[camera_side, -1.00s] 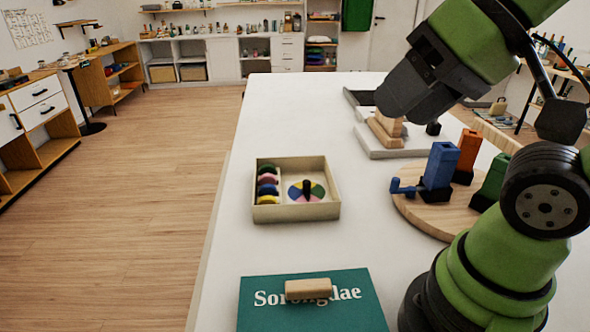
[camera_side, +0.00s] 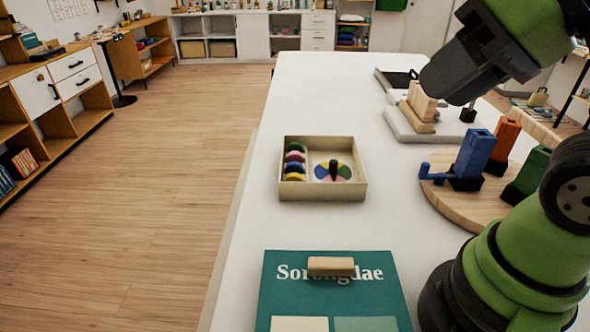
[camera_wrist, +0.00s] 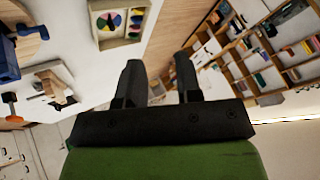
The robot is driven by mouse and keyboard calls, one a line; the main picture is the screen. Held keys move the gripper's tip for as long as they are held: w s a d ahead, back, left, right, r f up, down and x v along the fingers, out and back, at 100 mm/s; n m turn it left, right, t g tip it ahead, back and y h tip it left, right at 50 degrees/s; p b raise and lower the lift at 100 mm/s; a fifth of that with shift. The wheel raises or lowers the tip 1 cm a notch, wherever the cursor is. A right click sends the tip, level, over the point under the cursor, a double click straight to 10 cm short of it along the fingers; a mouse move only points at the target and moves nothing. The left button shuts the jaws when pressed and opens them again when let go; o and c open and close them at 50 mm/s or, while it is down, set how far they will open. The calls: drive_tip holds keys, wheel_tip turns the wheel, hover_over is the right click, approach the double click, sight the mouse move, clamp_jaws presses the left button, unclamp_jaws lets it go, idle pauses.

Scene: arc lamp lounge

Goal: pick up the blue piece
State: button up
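An open pale box (camera_side: 322,194) stands on the white table. Its left compartment holds a row of colored pieces: green, pink, a blue piece (camera_side: 294,167) and yellow. Its right part holds a multicolored wheel (camera_side: 345,174) with a black peg. A blue block-like holder (camera_side: 474,156) with a handle stands on a round wooden board at right. My gripper (camera_side: 432,88) is high at upper right, well away from the box; its fingers are hard to make out there. The wrist view shows my gripper (camera_wrist: 161,75) open and empty, with the box (camera_wrist: 122,43) beyond it.
Orange (camera_side: 503,141) and green (camera_side: 530,172) holders stand beside the blue one on the round board (camera_side: 455,204). Wooden pieces (camera_side: 421,108) sit on a pale slab behind. A teal book (camera_side: 290,300) with a wooden block (camera_side: 331,266) lies in front. Bare table surrounds the box.

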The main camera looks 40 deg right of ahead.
drive_tip(key=shift+w, duration=0.1)
drive_tip(key=n+g+h, duration=0.2)
drive_tip(key=n+g, duration=0.3)
drive_tip(key=n, duration=0.7)
hover_over(294, 163)
drive_tip(key=s, duration=0.1)
wheel_tip(294, 163, down, 22)
drive_tip(key=shift+f, duration=0.15)
drive_tip(key=shift+w+f, duration=0.25)
drive_tip(key=shift+f, duration=1.25)
drive_tip(key=shift+w+f, duration=0.2)
drive_tip(key=shift+f, duration=1.3)
clamp_jaws()
